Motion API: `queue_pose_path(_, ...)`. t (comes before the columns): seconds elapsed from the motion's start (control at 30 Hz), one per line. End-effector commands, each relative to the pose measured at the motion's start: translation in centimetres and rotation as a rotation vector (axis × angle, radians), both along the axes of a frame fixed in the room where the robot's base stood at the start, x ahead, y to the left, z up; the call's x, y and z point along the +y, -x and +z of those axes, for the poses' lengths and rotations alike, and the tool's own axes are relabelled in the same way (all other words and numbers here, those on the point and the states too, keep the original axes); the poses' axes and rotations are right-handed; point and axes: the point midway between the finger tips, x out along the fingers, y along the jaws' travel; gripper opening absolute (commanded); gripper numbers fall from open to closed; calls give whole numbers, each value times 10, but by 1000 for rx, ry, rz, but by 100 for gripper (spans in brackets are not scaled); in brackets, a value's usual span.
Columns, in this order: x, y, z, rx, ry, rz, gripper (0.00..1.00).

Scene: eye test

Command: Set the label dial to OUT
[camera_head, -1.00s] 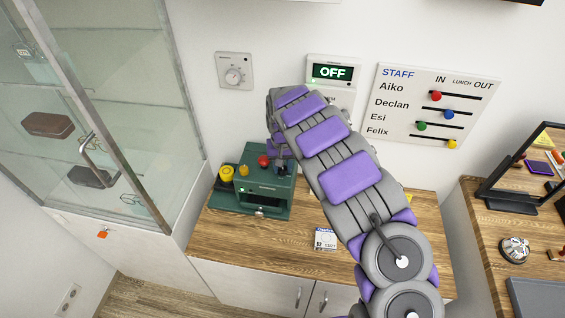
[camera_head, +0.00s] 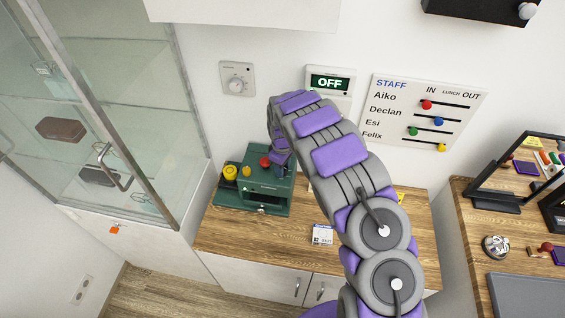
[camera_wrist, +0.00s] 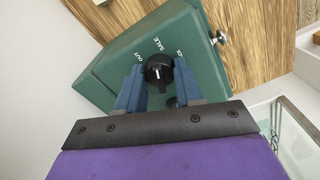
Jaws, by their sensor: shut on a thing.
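The green label machine (camera_head: 262,198) sits on the wooden counter below the wall panels. Its black dial (camera_wrist: 158,70) shows in the wrist view, with the white words OUT, SALE and a partly hidden one ending in CK around it. A short white mark on the dial points roughly toward SALE; its exact angle is hard to tell. My gripper (camera_wrist: 158,76) has its blue fingers on either side of the dial, shut on it. In the head view my gripper (camera_head: 281,166) is at the machine's right top, and my arm hides the dial.
A glass cabinet (camera_head: 120,110) stands close on the left. A small label card (camera_head: 322,234) lies on the counter (camera_head: 240,235). A STAFF board (camera_head: 425,110) hangs at right.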

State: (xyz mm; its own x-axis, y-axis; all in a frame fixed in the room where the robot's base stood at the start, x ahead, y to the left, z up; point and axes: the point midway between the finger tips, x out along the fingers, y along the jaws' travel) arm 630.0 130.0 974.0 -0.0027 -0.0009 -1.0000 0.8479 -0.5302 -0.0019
Motion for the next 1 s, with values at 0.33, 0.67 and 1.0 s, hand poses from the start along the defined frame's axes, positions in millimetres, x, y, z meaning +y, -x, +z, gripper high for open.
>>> queue_pose_path(0.33, 1, -2, 5, -4, -3, 329, 5)
queue_pose_path(0.67, 1, -2, 5, -7, -3, 629, 5)
queue_pose_path(1.0, 1, -4, 5, -12, 0, 846, 5)
